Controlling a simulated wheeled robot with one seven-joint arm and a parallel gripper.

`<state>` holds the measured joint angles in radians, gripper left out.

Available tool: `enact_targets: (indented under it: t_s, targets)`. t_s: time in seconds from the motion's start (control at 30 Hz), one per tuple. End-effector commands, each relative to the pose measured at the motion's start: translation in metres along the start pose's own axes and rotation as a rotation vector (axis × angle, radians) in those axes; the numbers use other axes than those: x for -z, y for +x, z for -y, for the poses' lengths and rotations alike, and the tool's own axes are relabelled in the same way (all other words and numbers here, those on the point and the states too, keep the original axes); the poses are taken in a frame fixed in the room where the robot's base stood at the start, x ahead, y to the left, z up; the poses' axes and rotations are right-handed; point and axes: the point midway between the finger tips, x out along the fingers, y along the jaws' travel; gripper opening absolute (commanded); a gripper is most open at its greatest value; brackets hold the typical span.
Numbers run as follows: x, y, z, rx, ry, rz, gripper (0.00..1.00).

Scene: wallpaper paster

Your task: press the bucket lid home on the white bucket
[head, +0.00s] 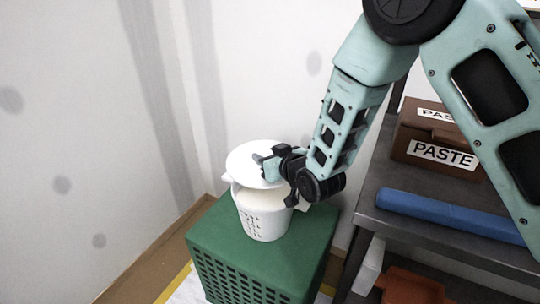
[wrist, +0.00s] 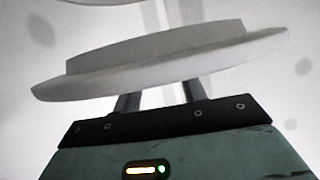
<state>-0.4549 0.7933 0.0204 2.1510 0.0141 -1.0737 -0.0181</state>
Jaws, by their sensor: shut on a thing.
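The white bucket (head: 263,222) stands upright on a green crate, with dark marks on its side and part of its open top showing. The bucket lid (head: 250,157) is a white disc, tilted and raised above the back left of the bucket's rim. My gripper (head: 268,166) is shut on the lid's edge. In the wrist view the lid (wrist: 165,72) shows edge-on with a stepped rim, slightly tilted, just beyond the dark fingers of my gripper (wrist: 160,98). The fingertips are hidden behind the lid. I cannot tell whether the lid touches the bucket.
The green crate (head: 225,245) stands near the white wall corner. A dark shelf (head: 385,215) on the right holds a blue roll (head: 450,215) and brown boxes (head: 440,150) labelled PASTE. An orange bin (head: 410,287) sits below it. The wall side is clear.

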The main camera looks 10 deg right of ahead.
Motion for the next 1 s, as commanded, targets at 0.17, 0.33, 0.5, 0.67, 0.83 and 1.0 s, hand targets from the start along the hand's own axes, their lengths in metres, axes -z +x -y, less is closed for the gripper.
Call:
enact_targets:
  t_s: [0.17, 0.33, 0.5, 0.67, 0.83, 1.0]
  targets:
    - [-0.003, -0.001, 0.000, -0.001, 0.001, 0.000, 0.18]
    - [-0.013, 0.002, 0.000, -0.001, 0.001, 0.000, 0.18]
    - [-0.028, 0.007, -0.001, -0.001, 0.001, 0.000, 0.18]
    - [-0.043, 0.011, -0.001, -0.002, 0.000, 0.000, 0.18]
    - [-0.054, 0.015, -0.001, -0.002, 0.000, 0.000, 0.18]
    - [-0.056, 0.015, -0.001, -0.002, 0.000, -0.001, 0.18]
